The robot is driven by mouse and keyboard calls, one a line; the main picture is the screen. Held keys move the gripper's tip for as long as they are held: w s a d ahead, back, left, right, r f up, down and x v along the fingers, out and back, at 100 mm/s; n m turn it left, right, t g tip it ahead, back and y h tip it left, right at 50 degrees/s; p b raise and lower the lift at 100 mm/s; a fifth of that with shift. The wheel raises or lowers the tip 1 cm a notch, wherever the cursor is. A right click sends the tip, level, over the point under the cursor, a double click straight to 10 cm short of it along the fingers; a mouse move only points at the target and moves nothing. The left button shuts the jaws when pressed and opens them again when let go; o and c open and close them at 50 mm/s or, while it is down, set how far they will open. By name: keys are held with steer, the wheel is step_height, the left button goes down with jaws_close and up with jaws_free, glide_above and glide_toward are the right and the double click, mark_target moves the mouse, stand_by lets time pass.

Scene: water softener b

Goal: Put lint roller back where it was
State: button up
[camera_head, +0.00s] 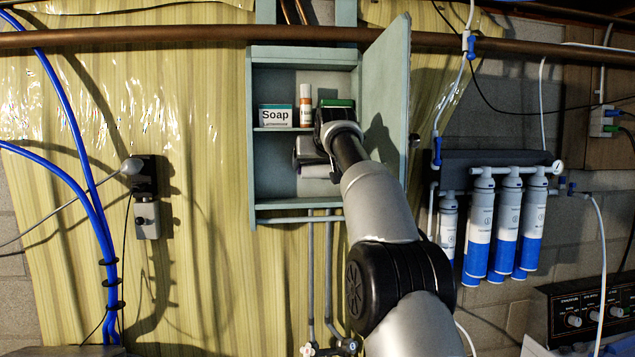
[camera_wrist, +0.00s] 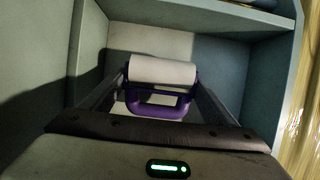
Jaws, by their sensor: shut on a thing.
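The lint roller (camera_wrist: 163,72) has a white roll and a purple handle. It shows in the middle of the wrist view, between the two fingers of my gripper (camera_wrist: 161,78), which is shut on it. My gripper reaches into the lower compartment of the open wall cabinet (camera_head: 251,175). In the head view my wrist and forearm cover much of this compartment, and I cannot make out the roller clearly there. I cannot tell whether the roller touches a cabinet surface.
A Soap box (camera_head: 275,116) and a small orange-and-white stick (camera_head: 305,106) stand on the shelf above. A green-topped item (camera_head: 337,103) is partly hidden behind my wrist. The cabinet door (camera_head: 388,95) stands open on the right. A copper pipe (camera_head: 180,35) crosses above.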

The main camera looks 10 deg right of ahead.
step_height(320, 180, down, 5)
steer(key=b, duration=0.3)
steer(key=shift+f, duration=0.2)
steer(key=shift+w+f, duration=0.15)
steer(key=shift+f, duration=0.05)
steer(key=o, duration=1.1)
steer(key=shift+f, duration=0.1)
steer(key=shift+r, duration=0.2)
steer(key=b+v, duration=0.3)
steer(key=v, duration=0.9)
steer(key=shift+b, duration=0.3)
